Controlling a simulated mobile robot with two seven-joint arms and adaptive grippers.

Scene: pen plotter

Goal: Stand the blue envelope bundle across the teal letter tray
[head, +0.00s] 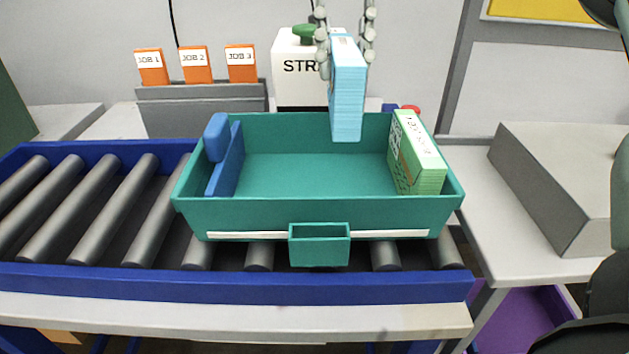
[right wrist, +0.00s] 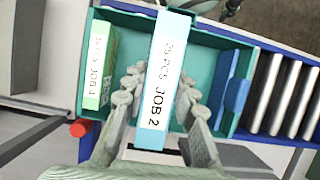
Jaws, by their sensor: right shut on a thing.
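The light-blue envelope bundle (head: 347,95) is upright in my right gripper (head: 345,62), whose two fingers are shut on its sides. It hangs over the back half of the teal letter tray (head: 318,215), and its lower end overlaps the back wall in the head view; I cannot tell its exact height. In the right wrist view the bundle (right wrist: 158,100) shows a "JOB 2" label between the fingers (right wrist: 160,84). A green bundle (head: 418,160) stands at the tray's right end. A blue divider (head: 228,160) stands at its left end. My left gripper is not in view.
The tray sits on a blue-framed roller conveyor (head: 120,205). Behind it are a grey rack with orange job cards (head: 195,65) and a white box (head: 295,80) with a green top. A grey block (head: 560,180) is at the right. The tray's middle floor is clear.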

